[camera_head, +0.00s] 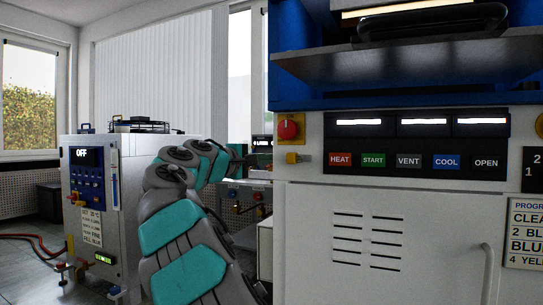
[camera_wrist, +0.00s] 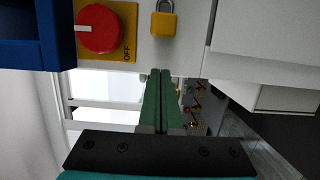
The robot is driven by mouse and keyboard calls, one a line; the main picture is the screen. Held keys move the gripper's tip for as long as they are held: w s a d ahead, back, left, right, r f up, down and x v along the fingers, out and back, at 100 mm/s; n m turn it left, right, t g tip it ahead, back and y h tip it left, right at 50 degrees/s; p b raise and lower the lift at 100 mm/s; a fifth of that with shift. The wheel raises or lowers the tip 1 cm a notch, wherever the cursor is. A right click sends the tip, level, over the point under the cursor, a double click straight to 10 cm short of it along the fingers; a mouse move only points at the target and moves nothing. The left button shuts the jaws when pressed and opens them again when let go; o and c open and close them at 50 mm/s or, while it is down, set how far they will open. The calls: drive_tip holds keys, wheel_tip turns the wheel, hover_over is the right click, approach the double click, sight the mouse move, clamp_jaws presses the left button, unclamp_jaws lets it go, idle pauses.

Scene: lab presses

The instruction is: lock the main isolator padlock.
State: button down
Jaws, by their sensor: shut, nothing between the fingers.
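The yellow padlock (camera_head: 292,158) is on the white front panel of the press, just below the red main isolator knob (camera_head: 288,128) on its yellow plate. In the wrist view the padlock (camera_wrist: 163,25) has its grey shackle upward in the picture. I cannot tell whether the shackle is fully seated. The knob (camera_wrist: 98,28) is beside it on the left, next to the word OFF. My gripper (camera_wrist: 160,73) is shut and empty. Its green fingertips are below the padlock in the wrist picture and appear apart from it. In the head view the fingers are hard to make out.
The press panel has a row of labelled buttons (camera_head: 415,161) under several lit displays. A blue press frame (camera_head: 300,60) with a grey platen (camera_head: 410,62) is above. A white machine (camera_head: 110,215) marked OFF stands at the left, with red hoses (camera_head: 30,245) on the floor.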

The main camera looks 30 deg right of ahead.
drive_tip(key=v, duration=1)
drive_tip(key=shift+w, duration=0.15)
